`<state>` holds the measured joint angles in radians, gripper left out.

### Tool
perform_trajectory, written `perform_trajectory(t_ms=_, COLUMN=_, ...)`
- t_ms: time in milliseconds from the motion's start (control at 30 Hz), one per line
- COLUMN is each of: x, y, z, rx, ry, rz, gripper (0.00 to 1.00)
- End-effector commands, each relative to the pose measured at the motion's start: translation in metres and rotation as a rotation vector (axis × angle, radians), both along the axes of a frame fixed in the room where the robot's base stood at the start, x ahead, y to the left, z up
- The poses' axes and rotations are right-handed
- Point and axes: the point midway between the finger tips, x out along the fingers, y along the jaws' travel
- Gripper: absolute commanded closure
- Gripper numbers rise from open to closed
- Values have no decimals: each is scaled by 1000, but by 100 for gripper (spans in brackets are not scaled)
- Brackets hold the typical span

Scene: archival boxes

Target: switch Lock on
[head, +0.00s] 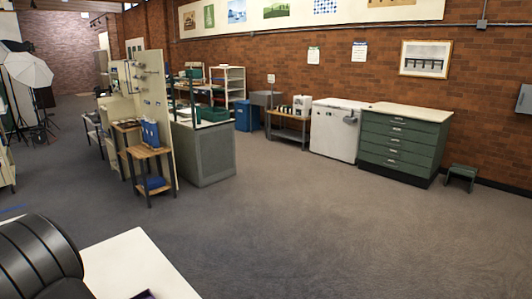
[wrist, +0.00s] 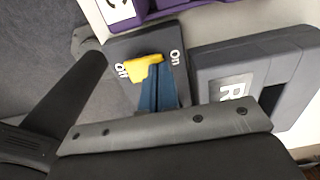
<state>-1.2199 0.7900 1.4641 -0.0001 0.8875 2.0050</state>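In the wrist view, a dark grey switch plate (wrist: 118,48) carries the white words "Off" at left and "On" at right. Its yellow lever (wrist: 143,69) lies between them and points toward "Off". My gripper (wrist: 157,68) has blue fingers that come together at their tips, over the right part of the lever. They seem to touch it, but I cannot tell contact for sure. The fingers hide part of the plate and lever. No word "Lock" is readable. In the head view, the switch and gripper do not show.
A purple part (wrist: 175,10) with a cut-off label borders the top. In the head view, a white tabletop (head: 135,265) is at lower left; the open carpet is clear beyond.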

Motion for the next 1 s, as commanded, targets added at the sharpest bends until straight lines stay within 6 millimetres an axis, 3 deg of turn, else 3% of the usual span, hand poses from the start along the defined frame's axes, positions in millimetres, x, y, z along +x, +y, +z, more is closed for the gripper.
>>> perform_trajectory(t_ms=267, x=0, y=0, z=1, rx=0, ry=0, rz=0, gripper=100)
perform_trajectory(t_ms=1000, x=0, y=0, z=57, rx=1, ry=0, rz=0, gripper=100)
